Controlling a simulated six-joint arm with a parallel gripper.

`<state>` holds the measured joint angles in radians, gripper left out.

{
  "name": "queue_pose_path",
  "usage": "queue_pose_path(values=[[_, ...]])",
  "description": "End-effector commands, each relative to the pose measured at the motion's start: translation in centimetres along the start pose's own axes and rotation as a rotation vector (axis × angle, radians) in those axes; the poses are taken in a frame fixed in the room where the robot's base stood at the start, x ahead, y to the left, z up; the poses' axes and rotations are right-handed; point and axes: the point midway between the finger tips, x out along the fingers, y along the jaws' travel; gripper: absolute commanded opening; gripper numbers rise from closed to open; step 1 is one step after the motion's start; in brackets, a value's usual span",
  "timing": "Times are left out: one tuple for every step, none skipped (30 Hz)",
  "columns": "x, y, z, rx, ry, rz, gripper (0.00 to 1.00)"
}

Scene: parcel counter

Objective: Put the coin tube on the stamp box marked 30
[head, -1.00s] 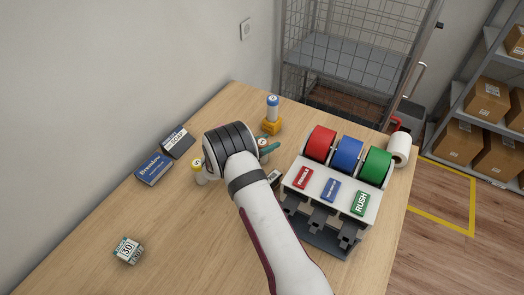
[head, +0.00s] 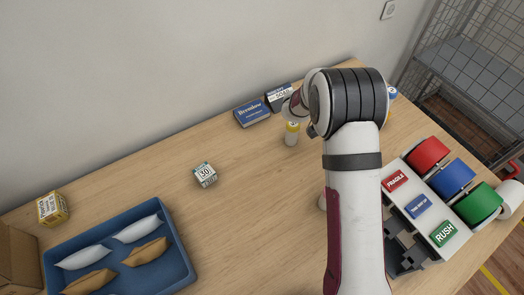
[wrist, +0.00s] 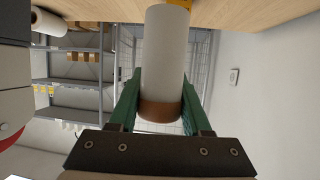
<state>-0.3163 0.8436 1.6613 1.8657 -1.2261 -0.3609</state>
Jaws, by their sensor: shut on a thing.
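The stamp box marked 30 (head: 205,174) sits on bare tabletop left of my arm in the head view, with nothing on it. My gripper (wrist: 161,78) has its green fingers closed around a white coin tube (wrist: 165,55) with a brown band at one end, in the wrist view. In the head view my own arm hides the gripper and held tube. A blue-capped tube (head: 392,92) shows partly behind my arm.
Dark blue boxes (head: 253,113) lie at the wall behind the yellow-capped tube. A blue tray (head: 178,245) of packets and a yellow box (head: 53,208) are at left. A label dispenser (head: 432,202) stands at right. The table around the 30 box is clear.

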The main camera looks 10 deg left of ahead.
Motion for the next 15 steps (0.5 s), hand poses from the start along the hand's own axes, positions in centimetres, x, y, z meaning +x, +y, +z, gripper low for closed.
queue_pose_path(values=[[-2.1, -1.1, 0.4, -0.018, 0.001, -0.042, 0.00], [-3.5, -1.7, 0.7, -0.028, 0.001, -0.068, 0.00], [-5.4, -2.5, 1.2, -0.043, 0.001, -0.106, 0.00], [-6.9, -3.0, 1.6, -0.057, 0.001, -0.135, 0.00], [-8.5, -3.5, 1.9, -0.069, 0.001, -0.166, 0.00], [-10.8, -4.1, 2.5, -0.087, 0.001, -0.211, 0.00], [-12.6, -4.4, 3.0, -0.103, 0.001, -0.246, 0.00], [-14.5, -4.8, 3.4, -0.117, 0.001, -0.284, 0.00], [-17.0, -5.0, 4.1, -0.137, 0.001, -0.333, 0.00], [-18.8, -5.1, 4.6, -0.154, 0.001, -0.369, 0.00], [-20.5, -5.1, 5.0, -0.167, 0.001, -0.405, 0.00], [-22.7, -5.0, 5.6, -0.186, 0.001, -0.450, 0.00], [-24.1, -4.8, 6.0, -0.200, 0.001, -0.480, 0.00], [-25.3, -4.7, 6.3, -0.210, 0.002, -0.508, 0.00], [-26.7, -4.4, 6.7, -0.224, 0.002, -0.539, 0.00]])
